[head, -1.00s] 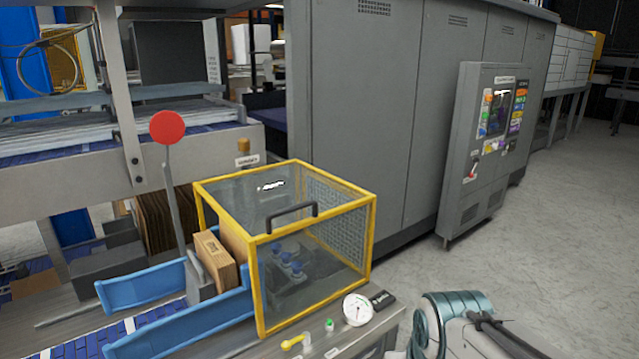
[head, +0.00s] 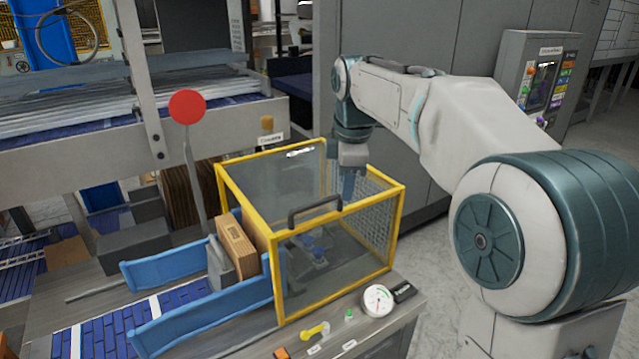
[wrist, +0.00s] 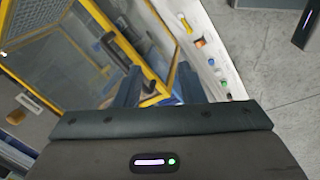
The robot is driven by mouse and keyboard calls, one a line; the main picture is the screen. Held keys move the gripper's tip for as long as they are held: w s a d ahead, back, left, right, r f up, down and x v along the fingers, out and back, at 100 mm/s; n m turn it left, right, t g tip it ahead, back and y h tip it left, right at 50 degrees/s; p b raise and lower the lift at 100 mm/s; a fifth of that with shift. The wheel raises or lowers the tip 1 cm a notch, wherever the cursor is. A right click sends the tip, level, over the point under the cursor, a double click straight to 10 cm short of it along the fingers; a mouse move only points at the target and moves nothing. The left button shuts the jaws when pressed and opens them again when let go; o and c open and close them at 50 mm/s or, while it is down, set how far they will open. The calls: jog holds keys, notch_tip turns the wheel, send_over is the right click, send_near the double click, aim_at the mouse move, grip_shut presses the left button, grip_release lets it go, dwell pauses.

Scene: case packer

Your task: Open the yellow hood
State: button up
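The yellow hood (head: 396,225) is a clear box with a yellow frame and a mesh right side. It is down on the machine top, closed. Its dark bar handle (head: 315,210) sits at the front top edge; the handle also shows in the wrist view (wrist: 114,50). My gripper (head: 348,188) points down near the hood's top, behind and right of the handle in the head view. In the wrist view my gripper (wrist: 160,88) has its two fingers apart, with a yellow frame bar seen between them. Nothing is held, and the handle is clear of the fingers.
A white gauge (head: 378,300), a yellow key-like lever (head: 315,331) and small buttons line the front ledge. Blue guide rails (head: 190,325) and a cardboard carton (head: 237,245) are at the hood's left. A red disc (head: 187,107) on a post stands behind. Grey cabinets stand at the back.

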aim_at(318, 202)
jog(key=w+a+r+n+p, duration=0.2)
jog(key=w+a+r+n, duration=0.2)
jog(key=w+n, duration=0.25)
jog(key=shift+y, duration=0.4)
jog(key=x, duration=1.4)
jog(key=shift+a+p, duration=0.1)
jog(key=shift+p, duration=0.2)
grip_shut()
